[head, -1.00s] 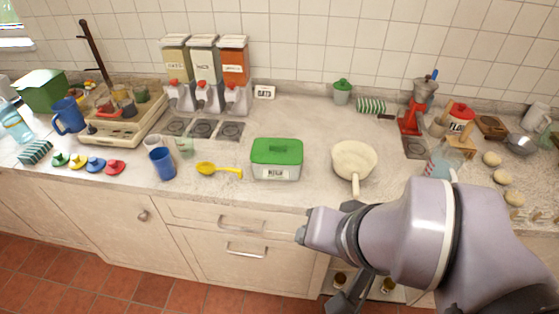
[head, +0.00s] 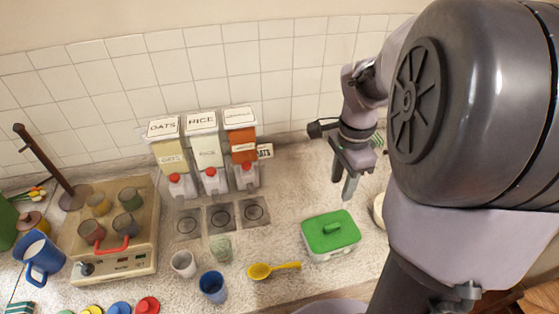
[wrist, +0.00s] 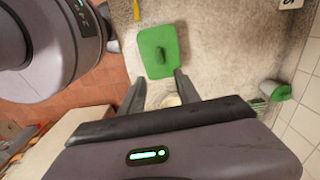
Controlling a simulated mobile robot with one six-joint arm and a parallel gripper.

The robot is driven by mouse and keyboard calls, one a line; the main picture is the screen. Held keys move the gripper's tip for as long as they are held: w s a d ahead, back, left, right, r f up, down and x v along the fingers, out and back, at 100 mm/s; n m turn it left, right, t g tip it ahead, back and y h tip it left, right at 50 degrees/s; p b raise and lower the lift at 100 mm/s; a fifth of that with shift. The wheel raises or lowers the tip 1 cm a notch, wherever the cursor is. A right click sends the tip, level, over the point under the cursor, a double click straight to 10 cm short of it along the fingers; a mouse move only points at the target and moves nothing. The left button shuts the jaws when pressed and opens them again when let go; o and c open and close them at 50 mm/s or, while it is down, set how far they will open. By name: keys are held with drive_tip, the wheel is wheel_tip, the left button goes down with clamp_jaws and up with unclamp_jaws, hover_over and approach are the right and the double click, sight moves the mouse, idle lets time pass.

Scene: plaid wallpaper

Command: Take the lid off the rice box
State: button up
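The rice box (head: 335,254) is a pale tub on the counter, with its green lid (head: 318,239) on top. The lid has a raised green handle in its middle. In the wrist view the lid (wrist: 150,41) lies beyond the fingertips, with its handle (wrist: 160,56) showing. My gripper (head: 346,186) points down in the head view, above and just behind the lid, apart from it. In the wrist view my gripper (wrist: 160,78) has its two fingers spread with nothing between them. The label on the box front cannot be read now.
A yellow spoon (head: 262,270) lies left of the box. A blue cup (head: 213,287), a white cup (head: 184,263) and a greenish glass (head: 221,248) stand farther left. Dispensers (head: 205,150) stand behind. A cream pan (head: 379,209) is right of the box, mostly hidden by my arm.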

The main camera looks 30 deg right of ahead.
sight(330, 227)
wheel_tip(330, 227, down, 18)
drive_tip(key=b, duration=0.6)
drive_tip(key=shift+a+r, duration=0.1)
drive_tip(key=shift+r, duration=0.15)
clamp_jaws()
